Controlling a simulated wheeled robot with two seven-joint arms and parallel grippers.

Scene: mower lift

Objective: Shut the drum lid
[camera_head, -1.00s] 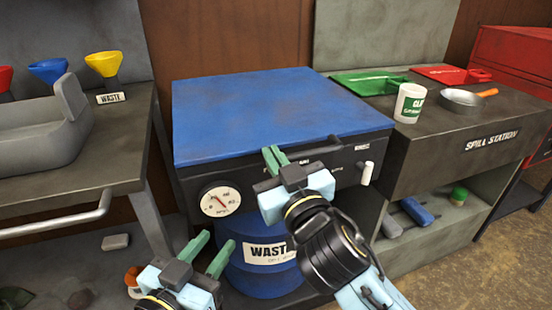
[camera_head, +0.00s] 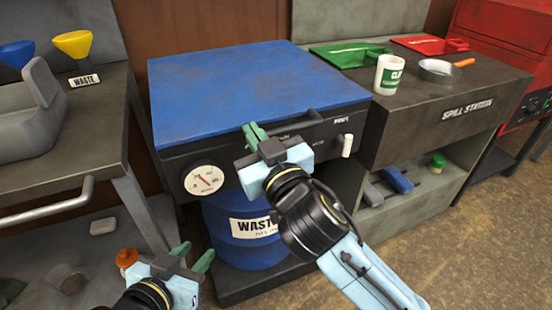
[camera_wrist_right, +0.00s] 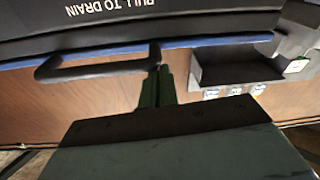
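The drum lid is the wide blue panel (camera_head: 245,85) in the head view; it lies flat on the black front housing (camera_head: 300,140). The blue waste drum (camera_head: 245,240) stands below it. A dark bar handle (camera_head: 292,123) runs along the lid's front edge; it also shows in the right wrist view (camera_wrist_right: 90,70). My right gripper (camera_head: 254,130) is at the handle's left end, its green fingers (camera_wrist_right: 157,80) close together. I cannot tell whether they grip the bar. My left gripper (camera_head: 193,254) is low, left of the drum, fingers apart and empty.
A round gauge (camera_head: 204,180) and a white lever (camera_head: 347,145) are on the housing front. The spill station bench (camera_head: 430,110) stands right, with a white cup (camera_head: 389,74) and a pan (camera_head: 439,69). A waste bench (camera_head: 95,130) with a rail (camera_head: 50,208) stands left.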

